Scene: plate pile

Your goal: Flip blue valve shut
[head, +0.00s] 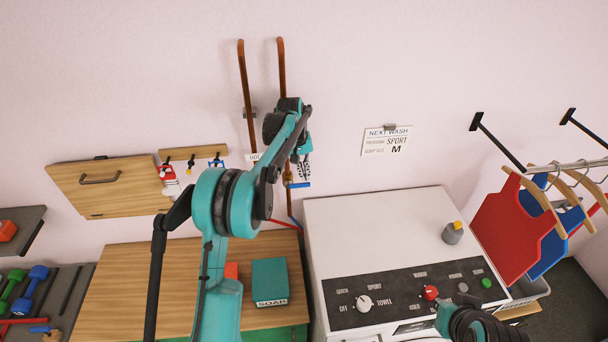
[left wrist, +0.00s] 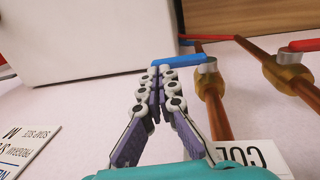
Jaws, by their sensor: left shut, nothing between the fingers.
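The blue valve lever (head: 299,185) is on the right copper pipe, low on the wall behind the washer. In the left wrist view the blue lever (left wrist: 178,60) lies crosswise to its pipe, reaching left from a grey pivot. My left gripper (head: 304,178) is shut and empty at the lever. In the left wrist view my left gripper's fingertips (left wrist: 160,68) overlap the lever's free end; I cannot tell whether they touch. A label reading "COL" (left wrist: 252,154) is partly cut off beside the pipe.
A red lever (left wrist: 303,45) is beside the other pipe's brass fitting (left wrist: 288,80). The white washer (head: 385,225) stands to the right. A soap box (head: 270,280) sits on the wooden counter (head: 130,270). Aprons (head: 510,230) hang at the far right.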

